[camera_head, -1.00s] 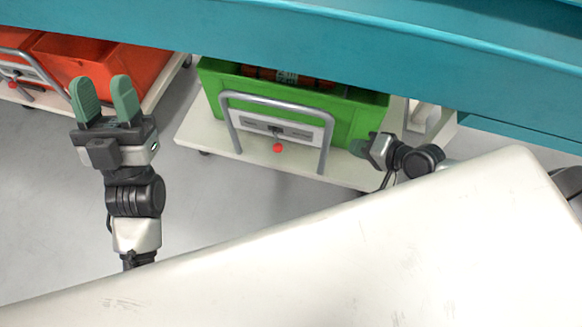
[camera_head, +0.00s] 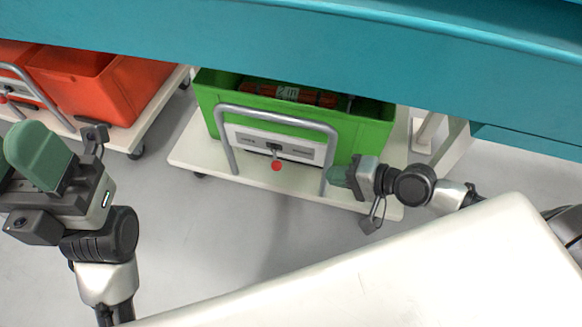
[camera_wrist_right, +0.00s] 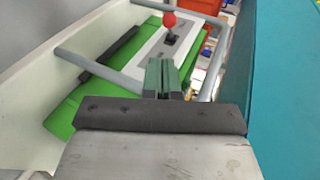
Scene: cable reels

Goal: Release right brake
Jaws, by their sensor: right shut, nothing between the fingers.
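The brake lever with its red knob (camera_head: 276,166) hangs from the pale panel (camera_head: 262,143) on the front of the trolley with the green crate (camera_head: 368,134). The knob also shows in the right wrist view (camera_wrist_right: 170,19), beyond my fingers. My right gripper (camera_head: 338,177) is shut and empty, beside the right leg of the grey handle bar (camera_head: 275,118) and to the right of the knob. Its green fingers are together in the right wrist view (camera_wrist_right: 163,78). My left gripper (camera_head: 20,158) is at the left edge, partly cut off, its fingers apart and nothing visible between them.
The handle bar arches around the panel and lever. The crate holds reddish reels (camera_head: 290,93). A second trolley with red crates (camera_head: 105,82) stands at left. A teal beam (camera_head: 300,45) crosses above. Grey floor (camera_head: 250,225) is open in front of the trolley.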

